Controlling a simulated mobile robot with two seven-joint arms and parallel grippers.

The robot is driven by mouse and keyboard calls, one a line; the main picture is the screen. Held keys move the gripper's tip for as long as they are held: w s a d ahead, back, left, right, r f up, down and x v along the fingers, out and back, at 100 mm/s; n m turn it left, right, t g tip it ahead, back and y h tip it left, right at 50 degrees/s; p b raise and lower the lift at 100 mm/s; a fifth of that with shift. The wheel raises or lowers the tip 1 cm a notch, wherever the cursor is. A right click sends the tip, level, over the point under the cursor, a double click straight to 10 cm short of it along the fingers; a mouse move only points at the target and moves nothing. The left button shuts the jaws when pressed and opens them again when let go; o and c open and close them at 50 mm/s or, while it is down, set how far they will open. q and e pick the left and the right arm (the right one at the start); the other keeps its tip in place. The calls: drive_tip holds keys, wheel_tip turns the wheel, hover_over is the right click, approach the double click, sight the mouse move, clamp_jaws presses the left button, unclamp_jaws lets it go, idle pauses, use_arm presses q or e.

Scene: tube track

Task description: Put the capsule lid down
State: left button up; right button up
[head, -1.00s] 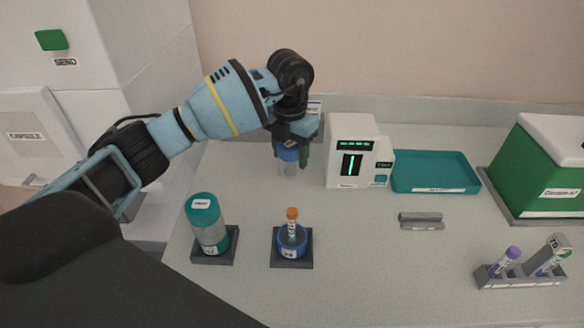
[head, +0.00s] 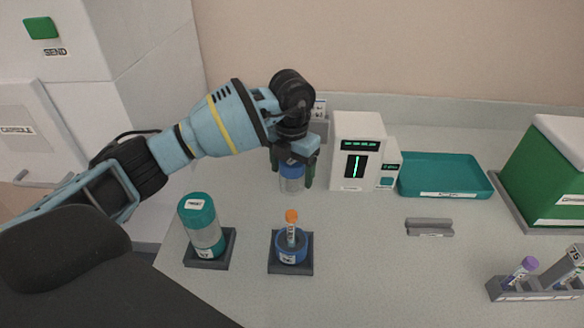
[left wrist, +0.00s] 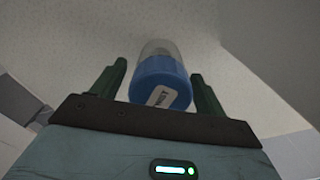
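The capsule lid (head: 291,178), a clear cylinder with a blue top, stands upright on the bench at the back, left of the white device. Its labelled blue top also shows in the left wrist view (left wrist: 160,84). My left gripper (head: 292,172) is above it, with its dark green fingers apart on either side of the lid. In the left wrist view a narrow gap shows beside the left finger; contact at the right finger is unclear. The blue capsule base (head: 291,257) sits on a dark square holder in front, with an orange-capped tube (head: 291,228) upright in it. My right gripper is not in view.
A teal-topped capsule (head: 202,226) stands on a holder at the left. The white device (head: 358,150) is close to the right of the lid. A teal tray (head: 445,193), a grey rack (head: 430,227) and a tube rack (head: 540,289) lie further right.

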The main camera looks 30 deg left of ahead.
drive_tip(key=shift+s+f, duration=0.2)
use_arm(q)
drive_tip(key=shift+r, duration=0.15)
wheel_tip(320, 180, up, 11)
drive_tip(key=p, duration=0.4)
drive_tip(key=shift+r, duration=0.55)
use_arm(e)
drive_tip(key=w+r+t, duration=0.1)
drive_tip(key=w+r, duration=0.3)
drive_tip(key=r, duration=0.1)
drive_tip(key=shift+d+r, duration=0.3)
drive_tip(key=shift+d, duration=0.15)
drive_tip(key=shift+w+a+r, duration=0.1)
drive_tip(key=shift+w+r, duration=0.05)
use_arm(q)
drive_tip(key=shift+f, duration=0.1)
